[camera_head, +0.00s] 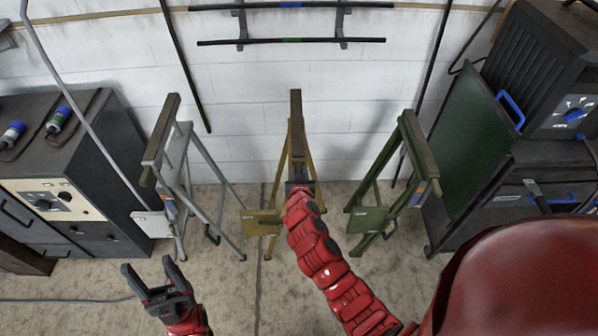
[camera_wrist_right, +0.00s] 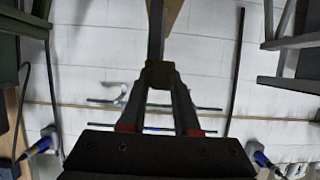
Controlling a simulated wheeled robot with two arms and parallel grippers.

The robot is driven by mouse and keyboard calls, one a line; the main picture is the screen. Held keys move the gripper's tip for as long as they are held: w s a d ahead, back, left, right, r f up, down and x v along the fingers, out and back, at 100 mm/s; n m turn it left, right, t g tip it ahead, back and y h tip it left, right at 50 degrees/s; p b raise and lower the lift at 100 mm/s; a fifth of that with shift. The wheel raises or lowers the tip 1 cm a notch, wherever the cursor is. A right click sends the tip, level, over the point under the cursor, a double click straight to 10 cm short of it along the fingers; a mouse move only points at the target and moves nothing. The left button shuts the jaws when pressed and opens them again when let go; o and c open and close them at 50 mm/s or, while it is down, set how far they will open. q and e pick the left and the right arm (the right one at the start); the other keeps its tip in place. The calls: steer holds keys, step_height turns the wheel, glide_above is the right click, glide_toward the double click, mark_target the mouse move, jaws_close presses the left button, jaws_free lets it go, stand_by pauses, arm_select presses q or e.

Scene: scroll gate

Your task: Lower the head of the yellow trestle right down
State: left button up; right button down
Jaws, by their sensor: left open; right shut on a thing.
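The yellow trestle (camera_head: 291,150) stands in the middle, between a grey and a green one. Its head is a dark beam (camera_head: 296,115) running away from me toward the wall. My right gripper (camera_head: 298,184) is at the near end of this head. In the right wrist view my right gripper (camera_wrist_right: 162,100) has its two fingers closed on a yellowish piece (camera_wrist_right: 159,74) at the beam's end. The arm hides part of the trestle's near side. My left gripper (camera_head: 157,280) is open and empty, low at the left, apart from the trestles.
The grey trestle (camera_head: 168,135) stands to the left and the green trestle (camera_head: 413,150) to the right. Dark cabinets stand at the far left (camera_head: 85,130) and right (camera_head: 545,75). Bars hang on the white wall (camera_head: 240,90). The floor in front is mostly clear.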

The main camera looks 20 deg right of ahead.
step_height(320, 180, down, 11)
steer(key=b, duration=1.2)
steer(key=shift+f, duration=0.15)
steer(key=shift+s, duration=0.1)
steer(key=c, duration=1.1)
jaws_free()
steer(key=o, duration=0.5)
steer(key=shift+c, duration=0.2)
